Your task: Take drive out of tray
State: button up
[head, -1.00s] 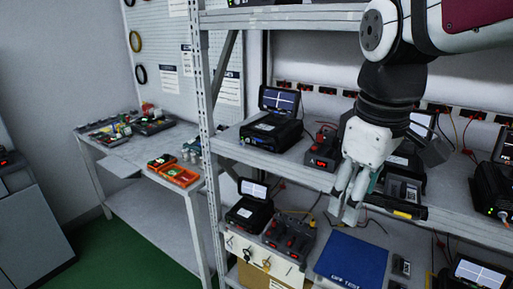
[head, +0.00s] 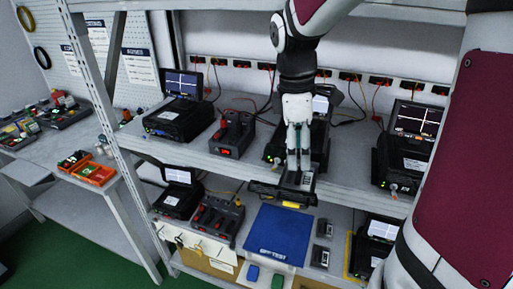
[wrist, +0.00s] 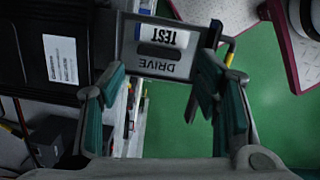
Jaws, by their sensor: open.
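A grey drive (wrist: 157,66) with the word DRIVE and a white TEST label lies ahead of my fingers in the wrist view. In the head view, part of the drive (head: 307,181) shows beside my fingers. It sits at the dark tray (head: 265,189), which sticks out over the front edge of the upper shelf. My gripper (head: 298,180) points down over the drive and hides part of it. In the wrist view, my gripper (wrist: 166,68) is open, with one finger towards each side of the drive. I cannot tell whether the fingers touch it.
A black tester with a screen (head: 180,118) and a small red-display unit (head: 231,134) stand left on the upper shelf (head: 345,180). Another tester (head: 407,150) stands right. A blue mat (head: 278,236) lies below. Cables hang behind. An orange bin (head: 94,174) sits on the side table.

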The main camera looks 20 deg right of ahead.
aim_at(300, 172)
jog(key=shift+s+d+f+p, duration=0.1)
jog(key=shift+d+f+p, duration=0.1)
jog(key=shift+f, duration=1.25)
jog(key=shift+s+d+f+p, duration=0.1)
jog(key=shift+f+p, duration=0.1)
jog(key=shift+f, duration=1.2)
jog(key=c, duration=1)
